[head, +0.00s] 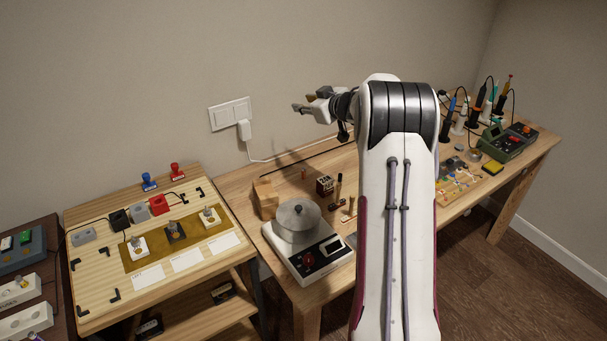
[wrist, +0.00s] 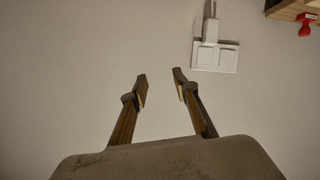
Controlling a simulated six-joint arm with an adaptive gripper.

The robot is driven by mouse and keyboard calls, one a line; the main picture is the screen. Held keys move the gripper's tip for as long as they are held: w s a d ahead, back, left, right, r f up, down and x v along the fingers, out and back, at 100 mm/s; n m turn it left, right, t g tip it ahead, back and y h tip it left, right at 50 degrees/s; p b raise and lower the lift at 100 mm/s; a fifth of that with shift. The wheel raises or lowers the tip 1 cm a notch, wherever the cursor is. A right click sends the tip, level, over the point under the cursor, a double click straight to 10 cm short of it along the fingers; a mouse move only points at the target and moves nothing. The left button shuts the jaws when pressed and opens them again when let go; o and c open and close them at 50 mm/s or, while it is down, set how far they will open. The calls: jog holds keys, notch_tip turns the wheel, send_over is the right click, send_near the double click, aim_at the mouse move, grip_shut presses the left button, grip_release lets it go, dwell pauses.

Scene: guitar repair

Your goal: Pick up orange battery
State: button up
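My gripper (head: 303,107) is raised in the air in front of the wall, above the back of the middle table, and points left in the head view. In the wrist view my gripper (wrist: 161,87) has its two fingers apart, with only bare wall between them. It holds nothing. My arm hides part of the middle table in the head view.
Left is a wooden board (head: 95,292) with stamps and blocks. Soldering irons (head: 475,115) stand far right. A plug (head: 244,130) sits in the wall switch plate (head: 229,113).

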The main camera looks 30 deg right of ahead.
notch_tip(320, 180, down, 11)
jog(key=s+d+n+y, duration=0.1)
jog(key=s+d+y, duration=0.1)
jog(key=d+y, duration=0.1)
jog(key=g+y, duration=0.2)
send_near(304, 168)
jog(key=shift+a+r+n, duration=0.2)
jog(key=shift+a+n, duration=0.1)
jog(key=shift+w, duration=0.1)
jog(key=shift+x, duration=1.25)
jog(key=shift+w+f, duration=0.1)
jog(key=shift+f, duration=0.05)
jog(key=shift+d+x, duration=0.1)
jog(key=shift+x, duration=1.15)
jog(key=shift+d+x, duration=0.15)
jog(key=shift+x, duration=1.05)
jog(key=shift+f, duration=0.15)
